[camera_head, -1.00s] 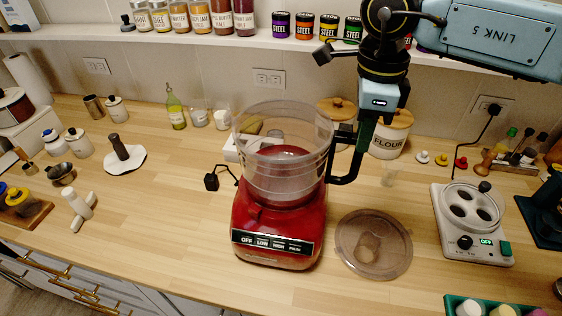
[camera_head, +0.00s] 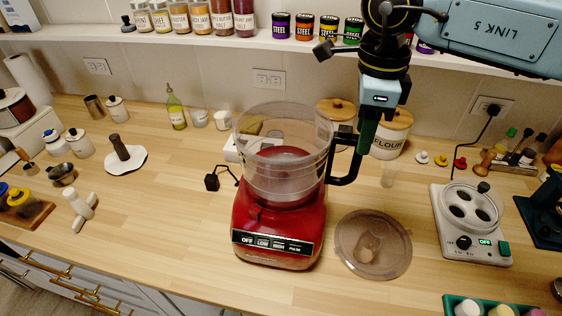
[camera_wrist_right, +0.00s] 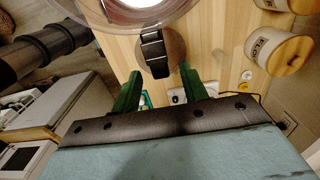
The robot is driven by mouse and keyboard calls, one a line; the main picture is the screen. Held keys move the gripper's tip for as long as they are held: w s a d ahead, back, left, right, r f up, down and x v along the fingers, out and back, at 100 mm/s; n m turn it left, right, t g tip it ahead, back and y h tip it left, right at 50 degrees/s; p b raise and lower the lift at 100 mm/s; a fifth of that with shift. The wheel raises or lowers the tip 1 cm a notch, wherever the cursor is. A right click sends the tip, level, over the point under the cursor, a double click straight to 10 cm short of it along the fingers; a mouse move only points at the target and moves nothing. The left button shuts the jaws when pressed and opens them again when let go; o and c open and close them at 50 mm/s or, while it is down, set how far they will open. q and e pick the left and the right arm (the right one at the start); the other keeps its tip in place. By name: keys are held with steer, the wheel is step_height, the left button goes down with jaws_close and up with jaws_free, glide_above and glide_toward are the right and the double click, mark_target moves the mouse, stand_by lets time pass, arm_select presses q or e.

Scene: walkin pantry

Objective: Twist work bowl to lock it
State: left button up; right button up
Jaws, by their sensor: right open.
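The clear work bowl (camera_head: 262,170) sits upright on the red food processor base (camera_head: 262,232) in the head view. Its black handle (camera_head: 348,168) sticks out to the right. My right gripper (camera_head: 362,146) points down close above the handle, with green fingers. In the right wrist view, my right gripper (camera_wrist_right: 158,70) is open, and the handle (camera_wrist_right: 154,52) shows between and just beyond its fingertips. I cannot tell whether a finger touches it. The bowl's rim (camera_wrist_right: 172,22) shows at the top of that view. My left gripper is not in view.
A clear round lid (camera_head: 350,258) lies on the counter right of the base. The flour canister (camera_head: 391,138) stands behind the right gripper. A white device with round wells (camera_head: 470,250) stands farther right.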

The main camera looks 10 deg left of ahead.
steer(key=shift+r+p, duration=1.75)
steer(key=shift+r, duration=1.55)
